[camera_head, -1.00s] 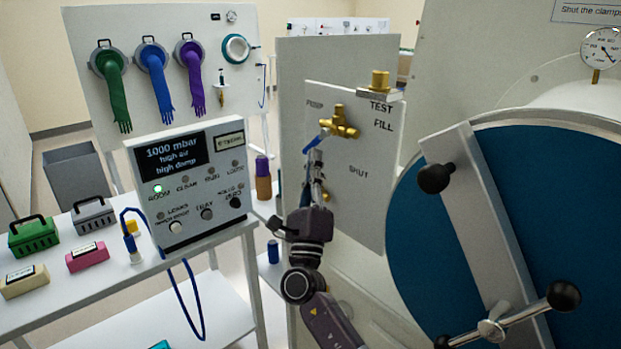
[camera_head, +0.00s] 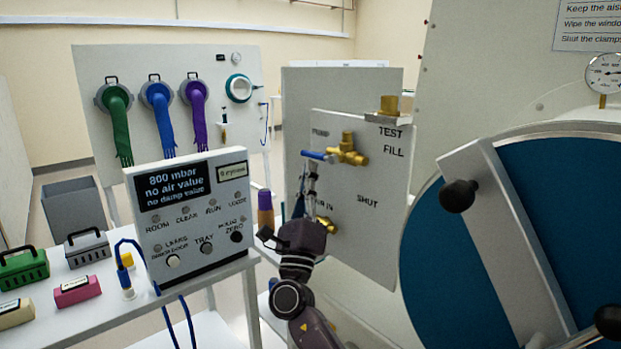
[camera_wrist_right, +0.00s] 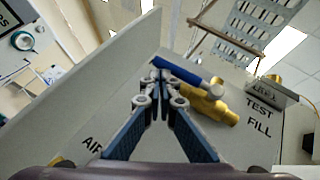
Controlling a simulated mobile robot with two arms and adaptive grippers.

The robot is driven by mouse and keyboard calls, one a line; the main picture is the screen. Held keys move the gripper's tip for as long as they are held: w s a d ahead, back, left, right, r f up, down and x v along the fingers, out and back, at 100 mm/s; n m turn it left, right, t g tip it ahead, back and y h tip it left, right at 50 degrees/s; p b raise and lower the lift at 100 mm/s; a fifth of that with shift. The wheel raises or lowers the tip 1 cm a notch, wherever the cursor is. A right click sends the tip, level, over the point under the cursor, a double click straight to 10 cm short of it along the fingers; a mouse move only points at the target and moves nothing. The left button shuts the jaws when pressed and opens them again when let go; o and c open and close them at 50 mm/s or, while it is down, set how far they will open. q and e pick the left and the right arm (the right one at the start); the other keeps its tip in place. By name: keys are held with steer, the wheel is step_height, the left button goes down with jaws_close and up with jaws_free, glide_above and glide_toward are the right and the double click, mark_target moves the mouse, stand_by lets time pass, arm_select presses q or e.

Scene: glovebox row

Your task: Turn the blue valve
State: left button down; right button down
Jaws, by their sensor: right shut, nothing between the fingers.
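The blue valve has a brass body (camera_head: 347,150) on the pale upright panel and a blue lever (camera_head: 316,156) that points left, roughly level, below the PUMP label. In the right wrist view the lever (camera_wrist_right: 182,71) lies across the far side of my fingertips, with the brass body (camera_wrist_right: 212,105) to the right. My right gripper (camera_head: 311,170) is shut and empty, with its tips just under the lever. It also shows in the right wrist view (camera_wrist_right: 161,76). I cannot tell whether the tips touch the lever. My left gripper is not in view.
A second brass fitting (camera_head: 327,225) sits low on the panel, close to my right gripper. A control box (camera_head: 190,215) reads 800 mbar, no air value, no damp value. A large blue round door (camera_head: 545,200) with a grey bar stands at right.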

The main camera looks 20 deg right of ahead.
steer(key=shift+w+r, duration=0.1)
stand_by(0.6)
steer(key=v, duration=1.2)
steer(key=shift+a, duration=0.1)
